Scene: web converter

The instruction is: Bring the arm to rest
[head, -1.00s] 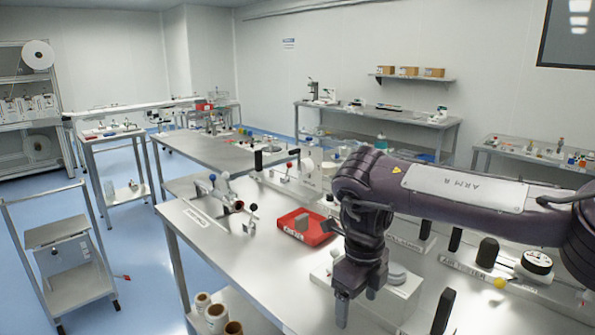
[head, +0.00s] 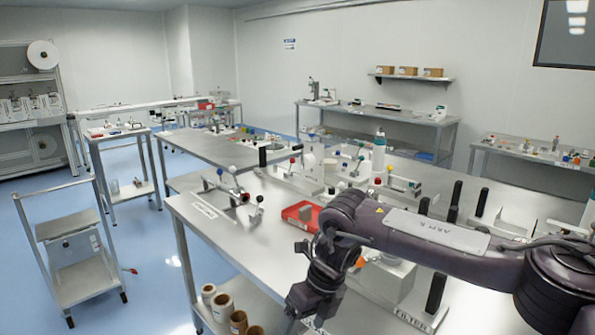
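My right arm, dark purple, comes in from the right and reaches over the front of the steel workbench (head: 245,245). My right gripper (head: 290,323) points down at the bench's front edge, low in the view. Its fingertips are cut off or too dark at the picture's bottom, so I cannot tell whether it is open. No held object shows. My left gripper is not in view.
A red tray (head: 292,213) lies just beyond my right arm, partly hidden by it. Black upright handles (head: 435,293) and a white block (head: 385,280) stand close by. Rolls (head: 222,305) sit on the lower shelf. A cart (head: 85,275) stands at left on open floor.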

